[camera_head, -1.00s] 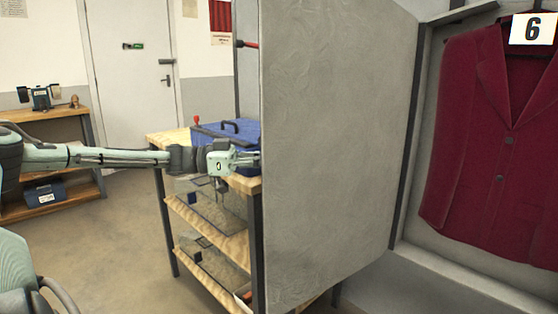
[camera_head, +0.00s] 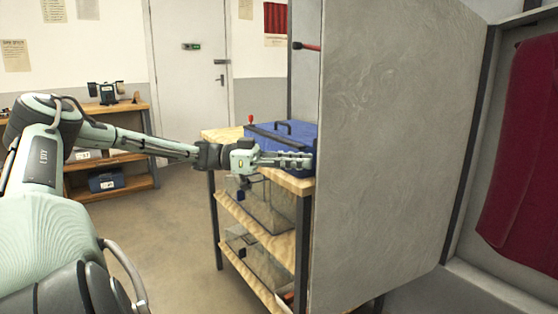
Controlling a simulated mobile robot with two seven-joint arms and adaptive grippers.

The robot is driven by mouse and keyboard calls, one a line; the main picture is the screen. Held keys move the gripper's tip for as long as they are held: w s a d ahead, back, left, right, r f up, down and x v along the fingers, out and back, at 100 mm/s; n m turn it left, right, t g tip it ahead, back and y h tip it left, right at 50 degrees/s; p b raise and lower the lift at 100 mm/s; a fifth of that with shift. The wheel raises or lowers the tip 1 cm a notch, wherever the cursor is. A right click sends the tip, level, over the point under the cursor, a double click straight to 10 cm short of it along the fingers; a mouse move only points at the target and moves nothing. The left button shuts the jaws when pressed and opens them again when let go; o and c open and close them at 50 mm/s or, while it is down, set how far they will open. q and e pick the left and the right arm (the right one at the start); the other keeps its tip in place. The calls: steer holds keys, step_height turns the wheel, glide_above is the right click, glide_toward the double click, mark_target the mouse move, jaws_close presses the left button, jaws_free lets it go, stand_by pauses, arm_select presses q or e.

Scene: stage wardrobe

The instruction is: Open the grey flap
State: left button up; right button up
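The grey flap (camera_head: 385,150) is a large, flat, streaked grey panel that stands swung out in the middle of the view. Its right side meets the dark frame of a grey compartment. My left gripper (camera_head: 307,160) reaches in from the left, with its fingers pointing right to the flap's left edge. I cannot tell whether it touches the flap, or whether its fingers are apart. My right gripper is not in view.
A dark red jacket (camera_head: 525,150) hangs in the compartment on the right. Behind my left gripper, a wooden shelf table (camera_head: 222,134) carries a blue toolbox (camera_head: 268,137); clear bins sit below. A red-tipped rod (camera_head: 306,46) shows by the flap's upper left edge. The floor at left is open.

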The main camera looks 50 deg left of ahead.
arm_select(q)
steer(key=v, duration=0.5)
steer(key=shift+s, duration=0.1)
stand_by(0.5)
